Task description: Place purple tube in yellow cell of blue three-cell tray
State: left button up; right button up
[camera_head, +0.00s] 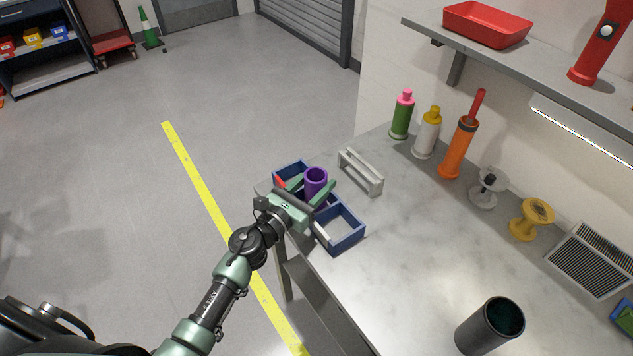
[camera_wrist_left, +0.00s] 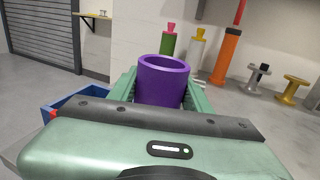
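The purple tube (camera_head: 315,181) stands upright between the fingers of my left gripper (camera_head: 309,189). In the left wrist view the tube (camera_wrist_left: 162,80) fills the gap between the two green fingers, and the gripper is shut on it. The blue three-cell tray (camera_head: 347,243) lies at the table's left edge, under and around the gripper. Its near cell shows a pale floor, and a bit of red shows at its far end. The gripper and tube hide the middle, and I see no yellow cell. I cannot tell whether the tube's bottom touches the tray. My right gripper is not in view.
A grey rack (camera_head: 361,172) stands just right of the tray. Bottles, an orange cylinder (camera_head: 459,147) and spools line the wall side. A dark cup (camera_head: 489,326) stands near the front. The middle of the table is clear. A shelf (camera_head: 520,62) overhangs the back.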

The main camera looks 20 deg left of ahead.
pick_arm(q)
jog(key=o, duration=0.4)
jog(key=shift+c, duration=0.2)
jog(key=shift+r, duration=0.1)
jog(key=shift+s, duration=0.15)
jog(key=b+v, duration=0.3)
jog(key=v, duration=0.8)
jog(key=shift+s+a, duration=0.15)
jog(key=shift+s, duration=0.2)
jog(key=shift+r, duration=0.1)
